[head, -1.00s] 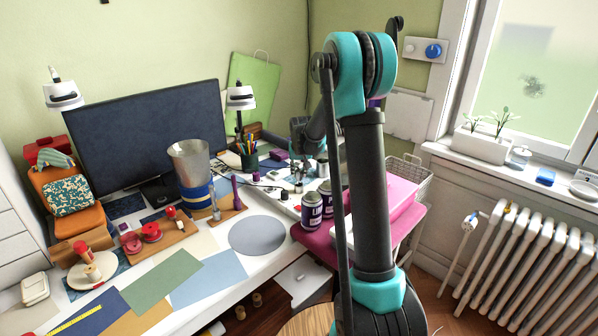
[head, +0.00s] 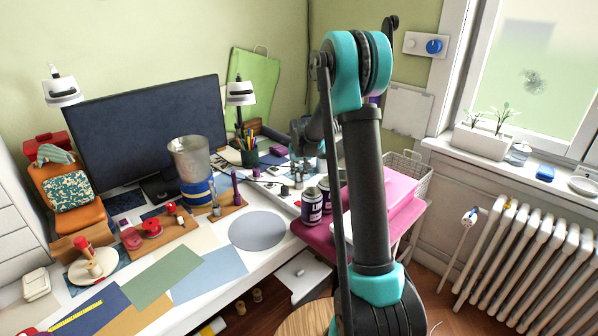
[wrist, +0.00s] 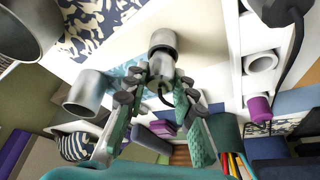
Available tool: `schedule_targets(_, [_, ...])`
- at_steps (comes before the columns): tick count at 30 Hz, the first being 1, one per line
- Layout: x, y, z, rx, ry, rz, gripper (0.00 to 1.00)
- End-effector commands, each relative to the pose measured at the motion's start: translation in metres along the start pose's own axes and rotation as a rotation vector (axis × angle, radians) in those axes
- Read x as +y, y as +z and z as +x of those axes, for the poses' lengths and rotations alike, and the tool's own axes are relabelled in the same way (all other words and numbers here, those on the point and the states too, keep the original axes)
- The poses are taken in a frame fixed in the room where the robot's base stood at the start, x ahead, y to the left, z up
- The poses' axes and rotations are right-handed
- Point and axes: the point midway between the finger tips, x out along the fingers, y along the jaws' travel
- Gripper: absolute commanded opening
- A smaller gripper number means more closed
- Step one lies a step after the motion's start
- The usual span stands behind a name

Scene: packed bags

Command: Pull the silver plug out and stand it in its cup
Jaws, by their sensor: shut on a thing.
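In the wrist view my gripper (wrist: 160,92) has its two green-padded fingers closed in on a silver plug (wrist: 162,43). The plug's thicker, rounded end points toward the top of the picture, clear of the fingertips. Whether its far end touches anything, I cannot tell. A silver cup-like cylinder (wrist: 86,92) is close beside the left finger, apart from the plug. A larger silver vessel (wrist: 22,30) is in the upper left corner. In the head view my arm hides the gripper and the held plug. Which vessel is the plug's cup, I cannot tell.
A white ring-shaped piece (wrist: 260,63) and a purple plug (wrist: 258,108) lie right of my gripper in the wrist view. A grey mat (head: 257,231) is bare.

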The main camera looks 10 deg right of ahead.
Motion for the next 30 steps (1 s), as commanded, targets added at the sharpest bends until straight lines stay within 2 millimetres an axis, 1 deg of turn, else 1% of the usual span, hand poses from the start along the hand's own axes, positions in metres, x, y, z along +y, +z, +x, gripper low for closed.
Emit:
schedule_targets(16, [0.0, 0.005, 0.011, 0.0, 0.0, 0.0, 0.0])
schedule_targets(17, [0.0, 0.005, 0.011, 0.0, 0.0, 0.0, 0.29])
schedule_targets(21, [0.0, 0.005, 0.011, 0.0, 0.0, 0.0, 0.46])
schedule_targets(22, [0.0, 0.005, 0.011, 0.0, 0.0, 0.0, 0.5])
schedule_targets(30, [0.0, 0.005, 0.011, 0.0, 0.0, 0.0, 0.5])
